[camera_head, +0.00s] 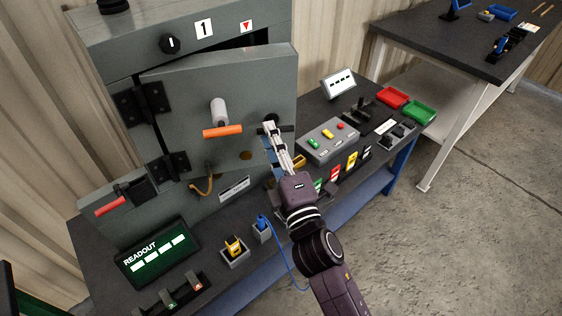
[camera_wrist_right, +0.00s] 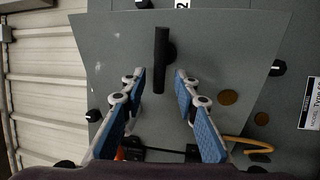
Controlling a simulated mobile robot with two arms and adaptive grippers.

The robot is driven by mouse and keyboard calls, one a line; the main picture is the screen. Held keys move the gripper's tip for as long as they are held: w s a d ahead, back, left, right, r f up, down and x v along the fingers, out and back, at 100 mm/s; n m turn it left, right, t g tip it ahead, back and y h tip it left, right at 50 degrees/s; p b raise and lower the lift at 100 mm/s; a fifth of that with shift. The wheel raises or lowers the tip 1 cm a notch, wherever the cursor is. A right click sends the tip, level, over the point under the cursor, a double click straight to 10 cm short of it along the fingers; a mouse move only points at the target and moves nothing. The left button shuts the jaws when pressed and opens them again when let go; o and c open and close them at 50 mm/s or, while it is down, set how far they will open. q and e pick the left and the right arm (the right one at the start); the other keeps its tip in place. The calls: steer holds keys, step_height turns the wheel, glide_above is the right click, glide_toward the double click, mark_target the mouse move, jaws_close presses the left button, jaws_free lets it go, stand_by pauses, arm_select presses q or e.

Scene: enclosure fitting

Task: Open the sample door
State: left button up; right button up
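The grey door (camera_head: 180,95) on the grey enclosure (camera_head: 100,45) stands ajar, with black hinges at its left and a dark gap along its top. An orange lever (camera_head: 222,131) with a pale hub sits on its face. My right gripper (camera_head: 270,130) is near the door's right side, fingers pointing at its face. In the right wrist view my right gripper (camera_wrist_right: 158,82) is open, its blue-padded fingers apart with nothing between the pads. A black bar handle (camera_wrist_right: 162,60) stands upright on the door just beyond the fingertips; I see no clear contact. My left gripper is not in view.
A button box (camera_head: 328,140), red tray (camera_head: 392,97) and green tray (camera_head: 418,112) are on the bench right of the door. A readout screen (camera_head: 157,253) and a yellow item in a holder (camera_head: 234,248) stand in front. Another table (camera_head: 455,45) is at back right.

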steer(key=v, duration=0.9)
steer(key=shift+s, duration=0.35)
steer(key=shift+d+f, duration=0.1)
steer(key=shift+c, duration=0.6)
